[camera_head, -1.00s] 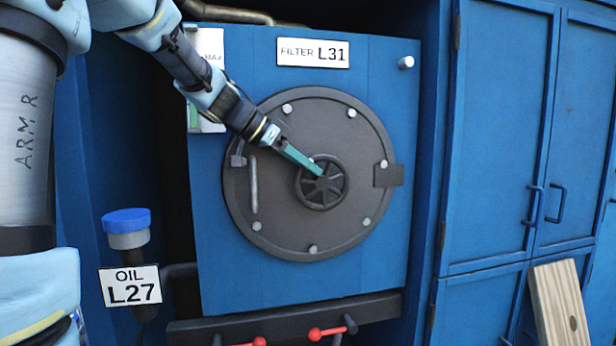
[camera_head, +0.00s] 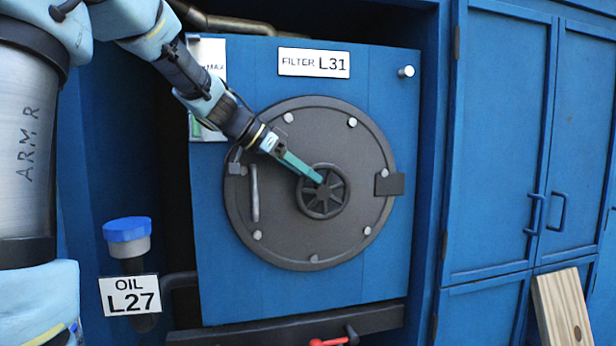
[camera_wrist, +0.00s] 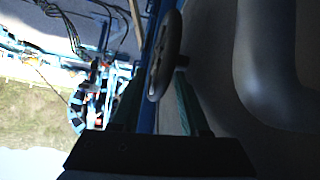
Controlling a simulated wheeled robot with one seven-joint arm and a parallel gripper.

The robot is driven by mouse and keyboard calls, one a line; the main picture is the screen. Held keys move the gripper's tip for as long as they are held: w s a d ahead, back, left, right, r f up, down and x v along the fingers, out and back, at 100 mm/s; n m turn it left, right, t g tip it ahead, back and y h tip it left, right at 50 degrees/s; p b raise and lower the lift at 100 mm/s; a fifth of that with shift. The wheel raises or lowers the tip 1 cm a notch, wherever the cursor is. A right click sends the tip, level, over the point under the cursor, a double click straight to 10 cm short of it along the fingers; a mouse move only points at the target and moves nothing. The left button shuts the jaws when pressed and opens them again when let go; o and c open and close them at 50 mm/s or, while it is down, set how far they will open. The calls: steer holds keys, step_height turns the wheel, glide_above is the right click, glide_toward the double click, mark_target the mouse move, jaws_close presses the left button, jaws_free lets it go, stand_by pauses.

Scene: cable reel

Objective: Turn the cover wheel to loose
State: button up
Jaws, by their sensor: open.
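The cover wheel (camera_head: 337,196) is a small dark spoked handwheel at the middle of a round dark grey cover (camera_head: 290,225) on the blue panel labelled FILTER L31. My gripper (camera_head: 318,178) reaches in from the upper left, its teal fingers ending at the wheel's upper left part in the head view. Whether they touch the wheel cannot be told. In the wrist view the wheel (camera_wrist: 167,55) shows edge-on beyond the fingers (camera_wrist: 165,112), which are open with a gap between them.
A bar handle (camera_head: 254,193) stands on the cover's left, and a hinge block (camera_head: 390,184) on its right. A blue-capped oil filler (camera_head: 127,232) labelled L27 is at lower left. A red-handled valve (camera_head: 330,341) sits below. Blue cabinet doors (camera_head: 500,140) are at right.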

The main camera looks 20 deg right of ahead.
steer(key=b+v, duration=0.1)
steer(key=v, duration=0.9)
